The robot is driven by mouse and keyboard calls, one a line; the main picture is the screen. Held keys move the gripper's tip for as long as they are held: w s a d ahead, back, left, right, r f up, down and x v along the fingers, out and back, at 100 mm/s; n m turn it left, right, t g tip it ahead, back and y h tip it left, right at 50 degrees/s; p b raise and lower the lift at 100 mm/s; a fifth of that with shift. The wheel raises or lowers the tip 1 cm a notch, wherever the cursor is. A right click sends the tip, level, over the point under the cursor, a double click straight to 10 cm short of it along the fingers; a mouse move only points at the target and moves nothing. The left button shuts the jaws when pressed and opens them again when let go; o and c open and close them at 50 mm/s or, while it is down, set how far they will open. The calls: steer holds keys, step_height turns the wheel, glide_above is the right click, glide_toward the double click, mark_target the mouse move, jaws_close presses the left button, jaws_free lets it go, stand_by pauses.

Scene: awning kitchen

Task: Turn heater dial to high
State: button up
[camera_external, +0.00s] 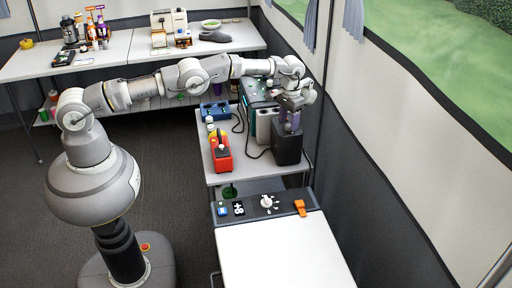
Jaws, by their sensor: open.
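My gripper (291,122) is open and points down at the top of a dark box-shaped appliance (288,150) on the grey table, near the wall. The fingertips are small here, and I cannot tell whether they touch the appliance. Any dial on top of this box is hidden or too small to make out. A white round dial (267,202) shows on the dark control panel (250,214) of the white unit in front, well apart from my gripper. I cannot tell from this view which of these is the heater dial, nor read any setting.
A red appliance (221,152) and a blue one (215,111) stand on the left of the grey table (254,170). A pale box (265,125) stands just left of the dark one. An orange object (300,208) is on the panel. The tent wall is close on the right.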

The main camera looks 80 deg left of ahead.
steer(key=shift+f, duration=0.7)
steer(key=shift+c, duration=0.2)
jaws_close()
